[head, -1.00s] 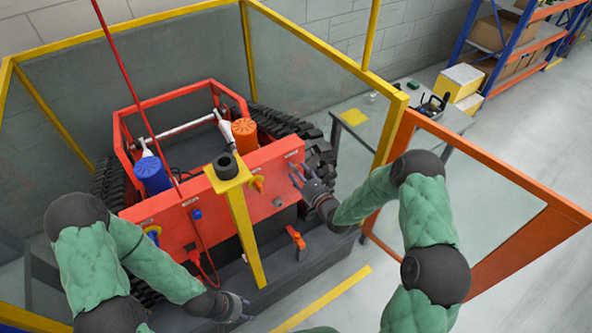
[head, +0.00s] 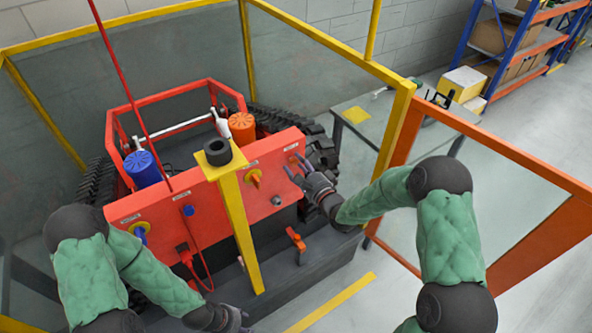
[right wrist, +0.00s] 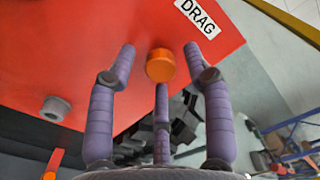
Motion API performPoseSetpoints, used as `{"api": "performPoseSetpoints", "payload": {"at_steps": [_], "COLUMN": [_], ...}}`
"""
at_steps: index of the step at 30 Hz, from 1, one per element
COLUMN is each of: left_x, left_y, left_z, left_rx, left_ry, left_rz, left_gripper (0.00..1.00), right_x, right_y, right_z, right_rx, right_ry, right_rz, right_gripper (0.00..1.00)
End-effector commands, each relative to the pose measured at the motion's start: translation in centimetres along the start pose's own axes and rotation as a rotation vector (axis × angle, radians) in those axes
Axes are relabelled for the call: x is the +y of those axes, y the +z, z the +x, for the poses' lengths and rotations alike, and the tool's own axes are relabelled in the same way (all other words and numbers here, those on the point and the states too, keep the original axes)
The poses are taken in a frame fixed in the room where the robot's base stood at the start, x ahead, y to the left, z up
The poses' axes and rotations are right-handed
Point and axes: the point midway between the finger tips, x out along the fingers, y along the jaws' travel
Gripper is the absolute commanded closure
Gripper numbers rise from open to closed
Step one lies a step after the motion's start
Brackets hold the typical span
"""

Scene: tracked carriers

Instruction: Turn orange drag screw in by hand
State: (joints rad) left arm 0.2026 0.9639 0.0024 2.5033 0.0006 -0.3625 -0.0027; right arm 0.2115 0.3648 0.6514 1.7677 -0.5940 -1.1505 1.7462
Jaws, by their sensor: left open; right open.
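The orange drag screw (right wrist: 160,66) is a short round knob on the red panel, below a white label reading DRAG (right wrist: 198,16). In the right wrist view, my right gripper (right wrist: 160,70) is open with its purple fingers spread around the knob. I cannot tell whether any finger touches it. In the head view, my right gripper (head: 299,172) is at the right end of the red panel (head: 225,187). My left gripper (head: 238,318) is open and empty, low at the bottom of the head view, away from the panel.
A yellow post (head: 240,225) with a black ring (head: 217,151) stands before the panel. An orange lever (head: 296,238) sits below it. A grey knob (right wrist: 56,108) is left of the drag screw. Yellow-framed clear walls surround the carrier; an orange-framed gate (head: 500,200) stands open at right.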

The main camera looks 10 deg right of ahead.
Motion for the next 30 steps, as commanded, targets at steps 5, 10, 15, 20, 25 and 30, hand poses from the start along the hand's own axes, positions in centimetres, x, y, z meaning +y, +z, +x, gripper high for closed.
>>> {"api": "performPoseSetpoints", "payload": {"at_steps": [5, 10, 15, 20, 25, 30], "left_x": [-0.9, -1.0, -1.7, -2.6, -3.4, -3.6], "left_y": [-0.1, -0.1, -0.2, -0.3, -0.4, -0.4], "left_z": [2.4, 2.8, 4.8, 7.2, 9.6, 10.2], "left_rx": [0.000, 0.000, 0.001, 0.000, 0.000, 0.000], "left_ry": [0.000, 0.000, 0.000, 0.000, 0.000, 0.000], "left_rz": [0.000, 0.000, 0.000, 0.000, 0.000, 0.000], "left_gripper": [0.56, 0.56, 0.56, 0.56, 0.56, 0.56], "right_x": [0.4, 0.1, 0.3, 0.5, 0.5, 0.1], "right_y": [-0.1, 0.0, -0.1, -0.2, -0.2, 0.0], "right_z": [0.0, 0.0, 0.0, 0.0, 0.0, 0.0], "right_rx": [0.000, 0.001, 0.000, 0.001, 0.001, 0.000], "right_ry": [-0.002, 0.000, -0.004, -0.004, -0.003, 0.000], "right_rz": [-0.261, -0.368, -0.563, -0.824, -1.091, -1.210], "right_gripper": [0.49, 0.49, 0.49, 0.49, 0.49, 0.49]}}
